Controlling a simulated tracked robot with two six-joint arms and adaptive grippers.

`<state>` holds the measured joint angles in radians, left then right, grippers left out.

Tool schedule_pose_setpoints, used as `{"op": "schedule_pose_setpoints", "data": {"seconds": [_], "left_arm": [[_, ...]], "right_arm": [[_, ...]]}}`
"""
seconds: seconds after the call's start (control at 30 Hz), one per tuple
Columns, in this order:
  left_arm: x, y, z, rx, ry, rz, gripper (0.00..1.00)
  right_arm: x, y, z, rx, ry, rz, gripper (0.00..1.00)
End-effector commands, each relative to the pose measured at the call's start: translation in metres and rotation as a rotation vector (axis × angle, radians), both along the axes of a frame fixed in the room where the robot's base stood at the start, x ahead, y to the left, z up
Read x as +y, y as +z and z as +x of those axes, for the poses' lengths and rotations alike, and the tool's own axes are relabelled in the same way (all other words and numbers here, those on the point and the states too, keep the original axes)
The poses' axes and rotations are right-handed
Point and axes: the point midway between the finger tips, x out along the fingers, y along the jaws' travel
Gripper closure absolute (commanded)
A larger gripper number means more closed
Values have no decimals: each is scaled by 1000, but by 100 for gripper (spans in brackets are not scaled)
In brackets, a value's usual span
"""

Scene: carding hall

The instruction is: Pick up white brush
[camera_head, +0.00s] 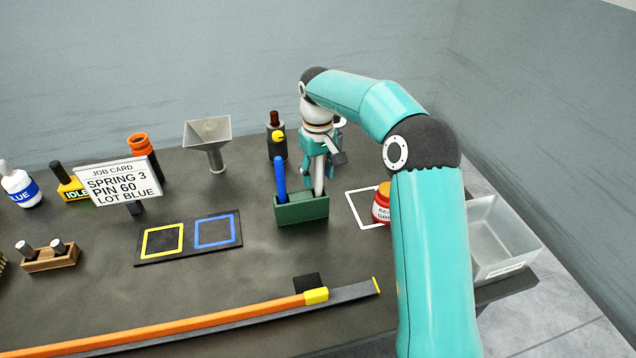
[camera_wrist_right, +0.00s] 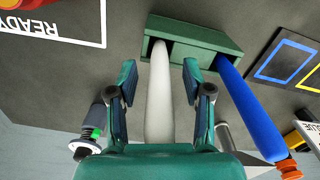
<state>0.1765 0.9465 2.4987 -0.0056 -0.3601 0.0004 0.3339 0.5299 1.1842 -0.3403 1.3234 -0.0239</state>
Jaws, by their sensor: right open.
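The white brush (camera_head: 318,178) stands upright in the right part of a green holder (camera_head: 302,212), beside a blue brush (camera_head: 280,176). In the right wrist view the white brush (camera_wrist_right: 160,92) lies between the two fingers of my right gripper (camera_wrist_right: 160,82). The fingers are open, with a gap on each side of the brush. In the head view my right gripper (camera_head: 318,158) is at the upper end of the white brush and partly hides it. The blue brush (camera_wrist_right: 248,108) is outside the fingers. My left gripper is not in view.
A red jar (camera_head: 381,205) stands right of the holder, partly behind my right arm. A dark bottle (camera_head: 276,140) and a funnel (camera_head: 208,132) stand behind. A mat with yellow and blue squares (camera_head: 189,253) lies left. A clear bin (camera_head: 500,240) is at the right.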

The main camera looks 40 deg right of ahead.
Motion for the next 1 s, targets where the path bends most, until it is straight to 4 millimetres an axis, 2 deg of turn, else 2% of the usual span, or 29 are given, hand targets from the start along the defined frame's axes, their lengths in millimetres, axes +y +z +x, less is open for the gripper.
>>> {"op": "schedule_pose_setpoints", "data": {"seconds": [0.17, 0.47, 0.8, 1.0], "left_arm": [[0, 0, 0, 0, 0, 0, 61], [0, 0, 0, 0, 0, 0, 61], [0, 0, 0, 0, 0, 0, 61], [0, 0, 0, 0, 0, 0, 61]], "right_arm": [[0, 0, 0, -1, 0, 0, 50], [0, 0, 0, -1, 0, 0, 100], [0, 1, 0, -1, 0, 0, 100], [0, 10, 1, -4, 0, -1, 100]]}}
